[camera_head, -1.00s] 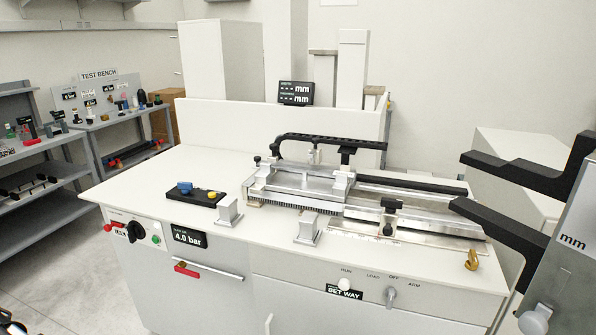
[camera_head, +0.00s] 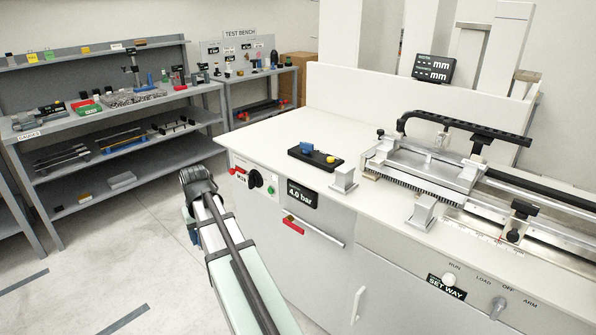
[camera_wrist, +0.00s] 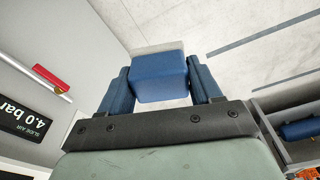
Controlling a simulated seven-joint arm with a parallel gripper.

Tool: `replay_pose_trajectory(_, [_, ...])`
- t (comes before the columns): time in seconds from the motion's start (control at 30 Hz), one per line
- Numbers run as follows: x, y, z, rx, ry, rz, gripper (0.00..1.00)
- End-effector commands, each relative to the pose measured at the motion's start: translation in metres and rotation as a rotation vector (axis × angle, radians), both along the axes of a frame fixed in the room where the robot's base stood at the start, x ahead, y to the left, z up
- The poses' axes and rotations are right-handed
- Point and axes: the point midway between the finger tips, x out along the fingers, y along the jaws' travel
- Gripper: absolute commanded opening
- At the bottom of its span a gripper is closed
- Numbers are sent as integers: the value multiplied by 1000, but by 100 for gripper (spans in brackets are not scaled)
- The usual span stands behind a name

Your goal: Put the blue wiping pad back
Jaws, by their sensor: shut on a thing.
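The blue wiping pad (camera_wrist: 160,78) is a small blue block in the wrist view. My gripper (camera_wrist: 161,92) is shut on it, with one blue finger on each side. The pad hangs over the pale floor, apart from the bench front. In the head view my arm reaches away beside the bench's left end, and the gripper and pad are mostly hidden behind it.
The bench front carries a red handle (camera_head: 293,226) and a 4.0 bar label (camera_head: 301,194). A metal post (camera_head: 344,180) stands right of the tray. Grey shelving (camera_head: 115,125) with tools stands at left. The bench's left top and the floor between are clear.

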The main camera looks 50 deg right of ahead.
Motion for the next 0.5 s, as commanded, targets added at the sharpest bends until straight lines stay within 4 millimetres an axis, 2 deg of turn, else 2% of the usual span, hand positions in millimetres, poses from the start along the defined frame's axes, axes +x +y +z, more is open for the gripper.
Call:
replay_pose_trajectory(0.03, [2,-20,6,0,-1,-28,35])
replay_pose_trajectory(0.27, [0,-97,29,-1,-1,-138,35])
replay_pose_trajectory(0.5, [-6,-183,60,-1,-1,-253,35])
